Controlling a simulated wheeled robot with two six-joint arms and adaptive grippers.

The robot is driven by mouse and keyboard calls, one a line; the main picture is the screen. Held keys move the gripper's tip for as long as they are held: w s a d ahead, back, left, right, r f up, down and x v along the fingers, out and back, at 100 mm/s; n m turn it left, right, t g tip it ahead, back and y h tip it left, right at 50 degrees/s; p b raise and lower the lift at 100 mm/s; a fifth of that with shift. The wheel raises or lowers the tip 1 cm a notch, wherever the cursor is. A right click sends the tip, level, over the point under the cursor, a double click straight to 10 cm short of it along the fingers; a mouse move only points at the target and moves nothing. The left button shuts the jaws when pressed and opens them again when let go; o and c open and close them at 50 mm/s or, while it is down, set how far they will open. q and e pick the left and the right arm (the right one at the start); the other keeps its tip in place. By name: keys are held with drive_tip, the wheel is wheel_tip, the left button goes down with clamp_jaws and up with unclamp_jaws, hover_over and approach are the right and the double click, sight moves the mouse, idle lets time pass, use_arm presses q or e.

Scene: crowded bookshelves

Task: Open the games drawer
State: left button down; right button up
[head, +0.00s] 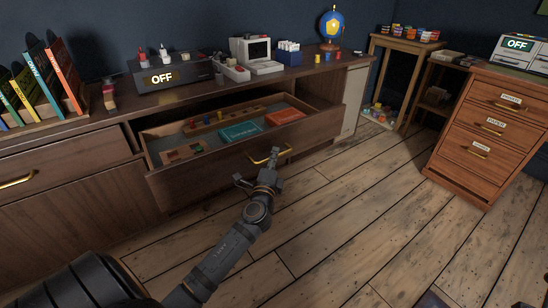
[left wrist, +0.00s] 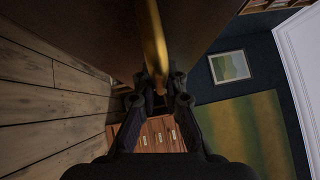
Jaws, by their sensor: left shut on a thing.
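The games drawer (head: 165,187) is pulled out from the dark wooden sideboard, and its inside shows in the head view. In it lie a teal box (head: 240,131), a red box (head: 284,116) and wooden pieces with small coloured pegs. Its brass handle (head: 256,160) is on the front panel. My left gripper (head: 264,170) is at this handle, shut on it. In the left wrist view the brass handle (left wrist: 155,40) runs down between the fingertips of my left gripper (left wrist: 160,95). My right gripper is not in view.
Another drawer with a brass handle (head: 17,181) is at the left. A console marked OFF (head: 172,76), a small computer (head: 256,55) and a globe (head: 332,25) stand on the sideboard. A wooden cabinet (head: 490,130) stands at the right. The plank floor between is clear.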

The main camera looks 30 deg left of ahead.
use_arm(q)
drive_tip(key=c, duration=1.4)
unclamp_jaws()
drive_tip(key=shift+s, duration=0.1)
drive_tip(key=v, duration=1.2)
